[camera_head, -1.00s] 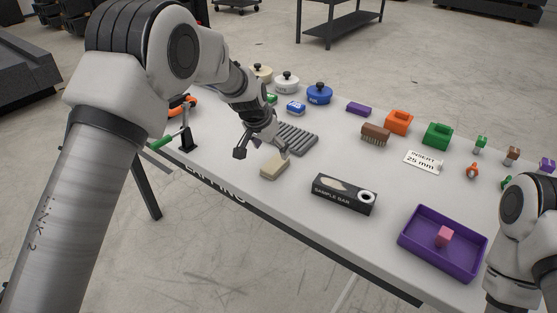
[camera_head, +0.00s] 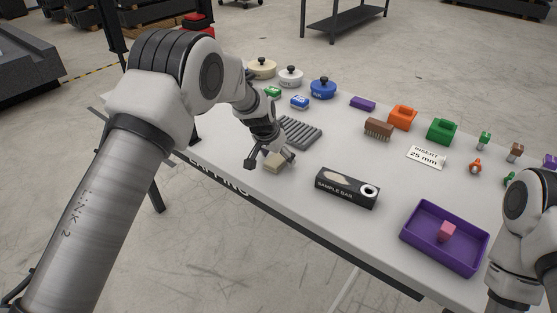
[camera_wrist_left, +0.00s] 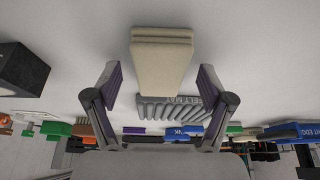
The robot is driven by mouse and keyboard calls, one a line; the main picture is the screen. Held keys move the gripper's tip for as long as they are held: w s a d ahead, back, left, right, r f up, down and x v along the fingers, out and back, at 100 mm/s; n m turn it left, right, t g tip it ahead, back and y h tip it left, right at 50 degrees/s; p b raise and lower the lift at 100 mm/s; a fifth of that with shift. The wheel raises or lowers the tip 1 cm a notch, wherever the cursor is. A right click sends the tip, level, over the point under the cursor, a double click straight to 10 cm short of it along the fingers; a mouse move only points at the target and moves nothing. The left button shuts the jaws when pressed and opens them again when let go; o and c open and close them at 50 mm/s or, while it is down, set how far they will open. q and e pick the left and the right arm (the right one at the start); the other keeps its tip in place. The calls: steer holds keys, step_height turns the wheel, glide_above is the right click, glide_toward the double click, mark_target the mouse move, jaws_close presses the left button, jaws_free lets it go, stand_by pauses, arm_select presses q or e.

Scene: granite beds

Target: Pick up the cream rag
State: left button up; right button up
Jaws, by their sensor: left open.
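The cream rag (camera_head: 272,165) is a small folded block lying on the white table near its front edge. In the left wrist view the rag (camera_wrist_left: 162,62) lies ahead, roughly centred between the fingers, with space on both sides. My left gripper (camera_head: 270,160) is open and just above the rag, partly covering it in the head view. Its two fingers (camera_wrist_left: 160,85) show apart in the left wrist view, with nothing held. My right arm shows at the right edge, but its gripper is out of view.
A grey ribbed felt mat (camera_head: 299,132) lies just behind the rag. A black sample bar box (camera_head: 347,188) stands to the right, then a purple tray (camera_head: 420,240) with a pink block. Lidded pots (camera_head: 322,89) and coloured blocks line the back. The table between rag and box is clear.

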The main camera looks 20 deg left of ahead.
mark_target(277, 158)
arm_select(q)
steer(key=shift+c, duration=0.3)
steer(key=c, duration=1)
steer(key=shift+r, duration=0.1)
steer(key=shift+r, duration=0.3)
step_height(277, 158, up, 3)
steer(key=shift+r, duration=0.2)
steer(key=shift+s+d+r+b, duration=0.2)
steer(key=shift+s+d+b, duration=0.5)
steer(key=shift+s, duration=1.9)
steer(key=shift+s+d+r+b, duration=0.2)
steer(key=shift+s+d+b, duration=0.55)
steer(key=shift+s, duration=1.8)
steer(key=shift+s+d+r+b, duration=0.3)
steer(key=shift+s+b, duration=0.65)
steer(key=shift+s, duration=1.65)
